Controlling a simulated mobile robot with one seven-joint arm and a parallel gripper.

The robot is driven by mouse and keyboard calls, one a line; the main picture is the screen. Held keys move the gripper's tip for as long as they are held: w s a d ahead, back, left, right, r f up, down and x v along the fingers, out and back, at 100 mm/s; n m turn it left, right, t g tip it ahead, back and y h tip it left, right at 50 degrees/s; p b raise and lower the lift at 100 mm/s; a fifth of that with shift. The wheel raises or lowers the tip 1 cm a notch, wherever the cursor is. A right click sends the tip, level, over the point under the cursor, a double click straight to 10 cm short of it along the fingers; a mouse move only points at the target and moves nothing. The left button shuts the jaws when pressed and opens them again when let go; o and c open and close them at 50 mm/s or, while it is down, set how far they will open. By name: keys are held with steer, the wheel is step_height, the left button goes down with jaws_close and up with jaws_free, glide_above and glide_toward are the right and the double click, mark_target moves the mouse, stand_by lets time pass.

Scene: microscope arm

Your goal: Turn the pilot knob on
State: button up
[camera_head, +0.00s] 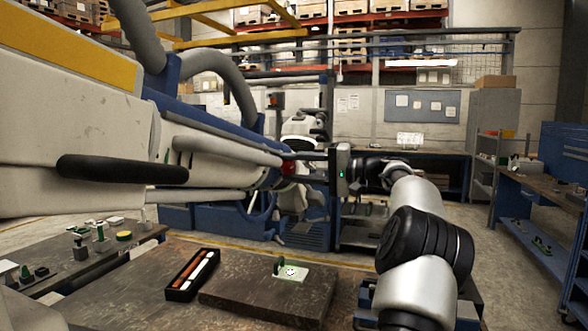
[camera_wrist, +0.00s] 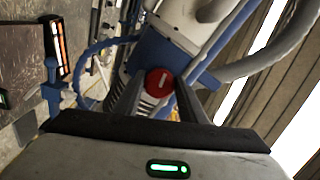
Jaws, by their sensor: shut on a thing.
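My gripper (camera_head: 299,168) reaches in from the right and is level with the knob. In the wrist view the two dark fingers of my gripper (camera_wrist: 160,90) stand on either side of the knob and are shut on it.
The large machine arm (camera_head: 215,150) with its hoses fills the left of the head view. Below is a worktable (camera_head: 265,297) with a black tray (camera_head: 182,290) of sticks and a small white plate (camera_head: 296,276) with green parts. A blue workbench (camera_head: 537,192) stands at right.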

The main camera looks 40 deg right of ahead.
steer(key=o, duration=1)
steer(key=p+v, duration=0.1)
steer(key=v, duration=1.6)
steer(key=shift+s+d+p, duration=0.1)
steer(key=shift+s+p, duration=0.1)
steer(key=shift+p, duration=0.2)
